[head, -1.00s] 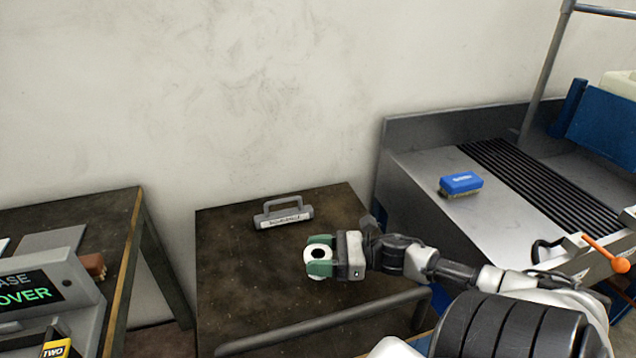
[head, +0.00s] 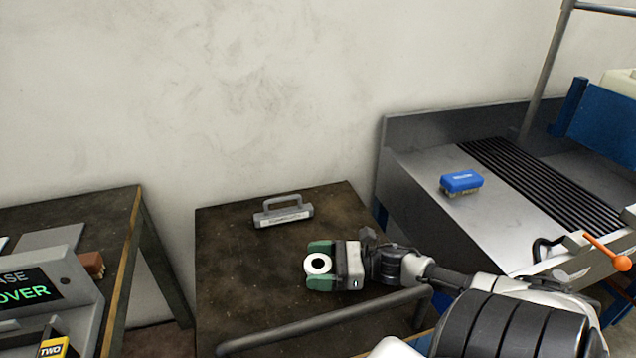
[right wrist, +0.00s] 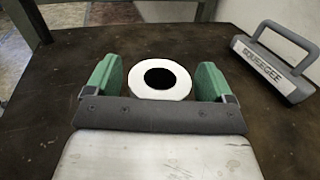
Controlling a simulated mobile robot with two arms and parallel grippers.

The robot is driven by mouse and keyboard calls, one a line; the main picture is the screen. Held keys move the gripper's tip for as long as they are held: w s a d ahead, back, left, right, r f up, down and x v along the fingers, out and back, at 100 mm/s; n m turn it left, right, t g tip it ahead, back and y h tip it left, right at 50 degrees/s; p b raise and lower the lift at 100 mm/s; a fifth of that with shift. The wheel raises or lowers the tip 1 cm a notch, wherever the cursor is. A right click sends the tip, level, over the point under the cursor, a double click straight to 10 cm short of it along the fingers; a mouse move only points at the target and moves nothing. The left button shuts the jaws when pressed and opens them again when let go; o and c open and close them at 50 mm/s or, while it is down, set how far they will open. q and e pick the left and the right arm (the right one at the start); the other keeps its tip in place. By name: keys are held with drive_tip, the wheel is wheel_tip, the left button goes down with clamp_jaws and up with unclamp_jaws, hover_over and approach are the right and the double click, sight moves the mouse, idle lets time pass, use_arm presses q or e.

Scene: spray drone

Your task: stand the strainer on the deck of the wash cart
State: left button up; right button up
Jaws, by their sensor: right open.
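The strainer seems to be the white ring-topped piece with a dark opening (head: 318,264). It is over the brown table, and also shows in the right wrist view (right wrist: 160,78). My right gripper (head: 320,265) is open, with one green finger on each side of the strainer. In the right wrist view the fingers stand very close to its sides; contact cannot be told. The strainer's lower part is hidden. The wash cart seems to be the steel unit at the right, with its flat deck (head: 425,183). My left gripper is not in view.
A grey squeegee (head: 284,214) lies behind the strainer on the brown table (head: 235,285). A blue brush (head: 461,181) sits on the steel deck beside black ribs (head: 540,185). An orange-tipped lever (head: 607,250) stands at the cart's front. A grey bar (head: 320,322) crosses the table's front.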

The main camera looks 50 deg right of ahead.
drive_tip(key=shift+r, duration=0.1)
drive_tip(key=v, duration=0.7)
drive_tip(key=shift+s+d, duration=0.2)
drive_tip(key=shift+s, duration=0.05)
drive_tip(key=shift+r, duration=0.1)
idle(0.9)
